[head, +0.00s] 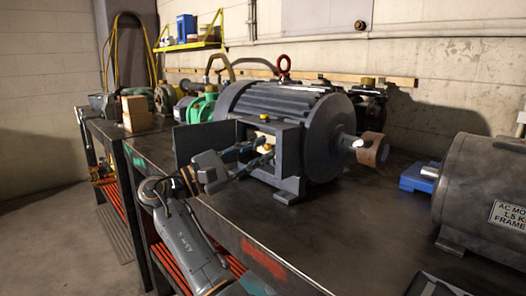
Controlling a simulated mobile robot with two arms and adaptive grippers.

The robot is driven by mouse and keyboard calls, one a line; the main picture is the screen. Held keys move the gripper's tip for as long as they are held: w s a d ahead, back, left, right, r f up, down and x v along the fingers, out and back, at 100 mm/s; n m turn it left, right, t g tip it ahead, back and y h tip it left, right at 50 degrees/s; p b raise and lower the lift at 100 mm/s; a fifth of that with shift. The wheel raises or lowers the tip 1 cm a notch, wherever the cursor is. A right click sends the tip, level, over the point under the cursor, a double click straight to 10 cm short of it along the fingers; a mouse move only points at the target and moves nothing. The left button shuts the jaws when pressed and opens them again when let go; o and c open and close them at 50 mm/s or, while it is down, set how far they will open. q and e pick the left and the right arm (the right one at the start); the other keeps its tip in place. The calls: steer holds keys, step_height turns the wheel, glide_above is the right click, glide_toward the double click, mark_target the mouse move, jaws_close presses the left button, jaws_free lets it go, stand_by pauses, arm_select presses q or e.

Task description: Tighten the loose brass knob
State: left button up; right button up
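A large dark grey motor (285,103) with a red lifting eye stands on the workbench. Its open box-like housing (289,151) faces me. A yellow brass-coloured part (266,143), which looks like the knob, shows inside the housing. A smaller yellow cap (264,117) sits on top of the housing.
The dark workbench (350,221) has free room in front of the motor. A second grey motor (480,190) with a label stands at the right, near a blue block (416,178). A wooden block (136,113) and green machine (200,106) stand farther left.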

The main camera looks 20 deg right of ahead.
jaws_close()
arm_select(q)
steer(key=shift+a, duration=0.15)
steer(key=shift+r, duration=0.1)
arm_select(e)
steer(key=shift+r+m, duration=0.1)
steer(key=shift+m, duration=0.5)
steer(key=shift+r+m+g+p, duration=0.1)
steer(key=shift+m+g+p, duration=0.2)
steer(key=shift+m+p, duration=0.1)
steer(key=m+y+p, duration=0.1)
steer(key=m, duration=0.1)
steer(key=m+g, duration=0.1)
steer(key=m, duration=0.1)
steer(key=shift+w+r+y+p, duration=0.1)
steer(key=shift+r+y+p, duration=0.05)
steer(key=shift+y+p, duration=0.25)
arm_select(q)
steer(key=s+x, duration=0.1)
steer(key=x, duration=0.8)
steer(key=shift+d+f+g, duration=0.2)
steer(key=shift+f+g, duration=0.1)
steer(key=shift+f, duration=0.05)
arm_select(e)
steer(key=shift+m+y, duration=0.3)
steer(key=shift+m, duration=0.6)
arm_select(q)
steer(key=shift+s, duration=0.1)
